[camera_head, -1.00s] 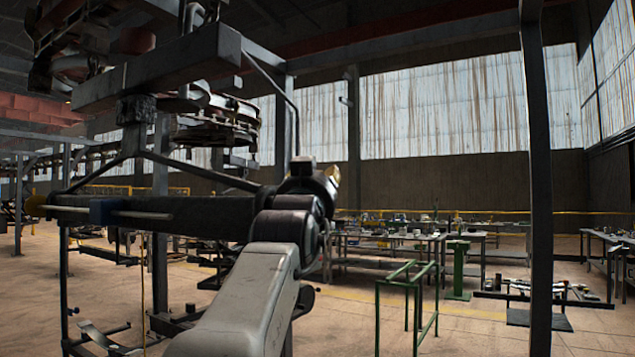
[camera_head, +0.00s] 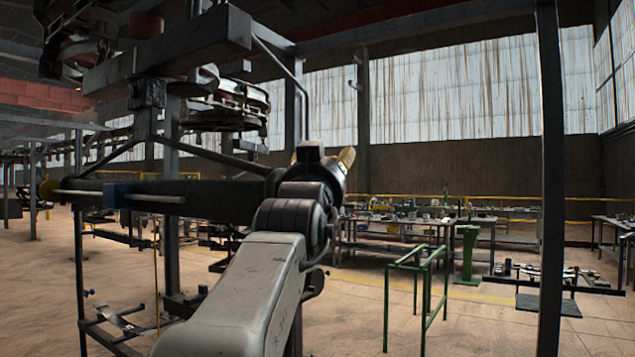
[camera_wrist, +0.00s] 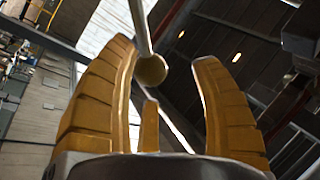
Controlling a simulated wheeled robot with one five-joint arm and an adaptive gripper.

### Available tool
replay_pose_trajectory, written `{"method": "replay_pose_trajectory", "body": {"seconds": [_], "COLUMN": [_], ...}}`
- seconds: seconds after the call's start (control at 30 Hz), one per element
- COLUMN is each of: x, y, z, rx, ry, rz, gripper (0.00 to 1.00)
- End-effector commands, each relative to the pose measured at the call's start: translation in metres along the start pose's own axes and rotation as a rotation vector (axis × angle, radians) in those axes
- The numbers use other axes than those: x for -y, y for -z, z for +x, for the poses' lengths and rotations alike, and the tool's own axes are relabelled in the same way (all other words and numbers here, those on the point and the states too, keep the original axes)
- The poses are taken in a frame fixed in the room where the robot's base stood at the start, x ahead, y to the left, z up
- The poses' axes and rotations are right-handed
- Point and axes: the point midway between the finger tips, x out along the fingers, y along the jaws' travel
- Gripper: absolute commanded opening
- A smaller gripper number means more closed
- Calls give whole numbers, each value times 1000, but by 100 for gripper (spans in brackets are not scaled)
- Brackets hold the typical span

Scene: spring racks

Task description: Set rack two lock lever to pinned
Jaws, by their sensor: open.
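My gripper (camera_wrist: 163,55) has its ribbed yellow fingers spread wide in the wrist view. A pale rod (camera_wrist: 140,25) with a round, tan ball knob (camera_wrist: 151,70) at its end reaches down between them. The knob lies between the fingers in the picture, and neither finger appears to touch it. It looks like a lever, but I cannot tell which rack it belongs to. In the head view my gripper's yellow fingers (camera_head: 346,158) show only as a small patch beyond my dark wrist. The lever cannot be made out there.
A dark steel frame (camera_head: 170,240) with overhead metalwork (camera_head: 225,105) stands at the left. A dark upright post (camera_head: 552,180) stands at the right. A green tubular stand (camera_head: 415,265) and cluttered workbenches (camera_head: 400,225) are behind. Open floor shows around the green stand.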

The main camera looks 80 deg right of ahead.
Motion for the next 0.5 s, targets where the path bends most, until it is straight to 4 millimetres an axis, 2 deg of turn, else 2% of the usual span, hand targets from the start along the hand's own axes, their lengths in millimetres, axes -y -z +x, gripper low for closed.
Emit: {"method": "replay_pose_trajectory", "body": {"seconds": [0.3, 0.5], "x": [0, 0], "y": [1, 0], "z": [-49, -75], "rx": [-1, -1], "ry": [0, 0], "rz": [0, 0], "gripper": [58, 58]}}
